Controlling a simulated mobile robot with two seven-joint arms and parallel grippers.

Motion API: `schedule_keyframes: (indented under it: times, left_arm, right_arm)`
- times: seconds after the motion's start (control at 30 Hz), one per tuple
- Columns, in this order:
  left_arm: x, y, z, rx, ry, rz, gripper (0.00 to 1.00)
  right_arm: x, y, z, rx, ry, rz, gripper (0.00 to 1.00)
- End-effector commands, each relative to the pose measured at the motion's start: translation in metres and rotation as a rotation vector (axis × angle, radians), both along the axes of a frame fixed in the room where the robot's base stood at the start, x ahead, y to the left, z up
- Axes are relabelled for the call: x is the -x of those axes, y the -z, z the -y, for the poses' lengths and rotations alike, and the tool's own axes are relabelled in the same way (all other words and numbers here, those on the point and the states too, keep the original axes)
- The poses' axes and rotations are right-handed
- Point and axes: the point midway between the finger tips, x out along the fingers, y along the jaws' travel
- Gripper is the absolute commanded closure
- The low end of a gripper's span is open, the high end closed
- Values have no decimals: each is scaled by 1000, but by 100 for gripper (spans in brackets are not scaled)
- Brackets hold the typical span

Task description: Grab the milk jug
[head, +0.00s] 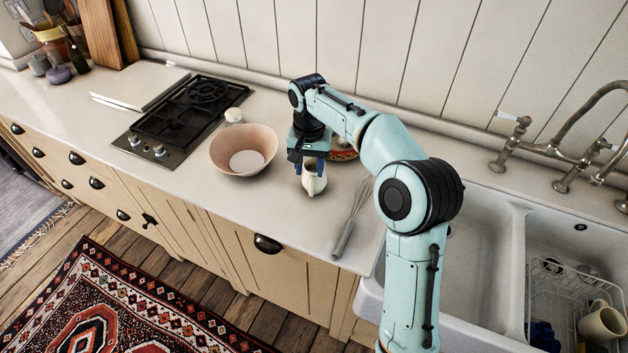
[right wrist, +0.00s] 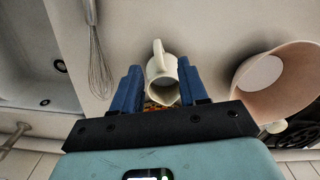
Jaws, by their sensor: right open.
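The cream milk jug (head: 313,182) stands upright on the counter between the pink bowl and the whisk. In the right wrist view the jug (right wrist: 161,77) shows from above, with its handle away from the gripper's body. My right gripper (head: 312,165) is above the jug, pointing down. In the right wrist view its blue fingers (right wrist: 160,88) are apart, one on each side of the jug. I cannot tell whether they touch it. The jug's upper part is partly hidden by the gripper in the head view. My left gripper is not in view.
A pink bowl (head: 243,150) stands left of the jug, and a whisk (head: 352,215) lies to its right. A patterned plate or bowl (head: 343,152) is partly hidden behind the arm. The stove (head: 180,117) is farther left; the sink (head: 487,240) is at right.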

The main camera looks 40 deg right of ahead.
Motion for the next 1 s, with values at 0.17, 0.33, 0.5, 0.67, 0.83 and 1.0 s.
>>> schedule_keyframes:
  times: [0.17, 0.33, 0.5, 0.67, 0.83, 1.0]
  left_arm:
    - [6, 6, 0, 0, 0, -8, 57]
    - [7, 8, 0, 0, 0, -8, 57]
    - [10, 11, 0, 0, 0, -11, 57]
    - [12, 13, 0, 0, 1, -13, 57]
    - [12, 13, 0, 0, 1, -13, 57]
    - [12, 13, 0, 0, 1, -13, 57]
  right_arm:
    - [1, 26, 0, 0, 0, -3, 57]
    - [0, 36, 1, -1, 1, -1, 57]
    - [2, 62, 4, 0, 0, -3, 57]
    - [2, 79, 4, 1, 1, -1, 57]
    - [1, 81, 4, 2, 1, 2, 57]
    - [1, 80, 4, 1, 1, 1, 80]
